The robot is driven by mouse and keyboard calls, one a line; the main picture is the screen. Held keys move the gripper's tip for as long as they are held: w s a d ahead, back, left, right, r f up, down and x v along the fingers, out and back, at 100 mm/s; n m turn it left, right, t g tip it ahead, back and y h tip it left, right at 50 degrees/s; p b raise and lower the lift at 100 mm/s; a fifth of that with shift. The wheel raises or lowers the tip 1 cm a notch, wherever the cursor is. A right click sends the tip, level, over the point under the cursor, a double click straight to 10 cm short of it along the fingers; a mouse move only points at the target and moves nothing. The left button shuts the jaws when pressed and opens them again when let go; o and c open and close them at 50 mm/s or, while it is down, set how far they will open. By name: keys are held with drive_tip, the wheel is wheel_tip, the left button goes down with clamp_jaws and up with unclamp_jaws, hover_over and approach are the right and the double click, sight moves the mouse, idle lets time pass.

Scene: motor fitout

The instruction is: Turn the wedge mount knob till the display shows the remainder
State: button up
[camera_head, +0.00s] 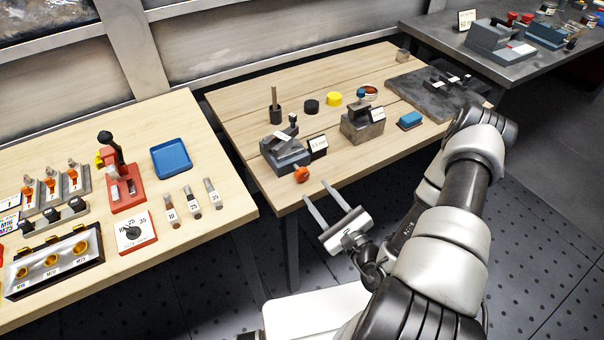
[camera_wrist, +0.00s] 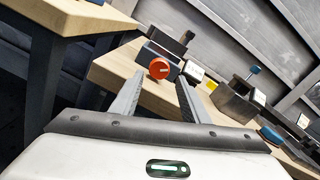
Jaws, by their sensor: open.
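An orange-red round knob (camera_head: 301,174) sits on the front of a grey block mount (camera_head: 284,152) near the front edge of the middle wooden table. A small dark display with a white face (camera_head: 318,143) stands right of the mount; its reading is too small to tell. My gripper (camera_head: 316,190) is open and empty, in front of the table edge and apart from the knob. In the wrist view the knob (camera_wrist: 159,68) shows a pale pointer mark and appears between and beyond the open fingers. The display (camera_wrist: 193,71) is to its right.
A second grey block (camera_head: 362,126) with a label card and a blue block (camera_head: 410,119) stand to the right. Black and yellow (camera_head: 334,98) cylinders stand behind. The left table (camera_head: 226,212) holds a red fixture and a dial. A gap separates the two tables.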

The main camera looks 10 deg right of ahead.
sight(304, 176)
drive_tip(key=x, duration=0.9)
drive_tip(key=c, duration=0.8)
drive_tip(key=shift+m, duration=0.4)
drive_tip(key=m+p, duration=0.1)
drive_tip(key=m, duration=0.2)
drive_tip(key=shift+m, duration=0.3)
drive_tip(key=shift+f+m+p, duration=0.15)
drive_tip(key=shift+m+p, duration=0.4)
drive_tip(key=shift+m, duration=1.15)
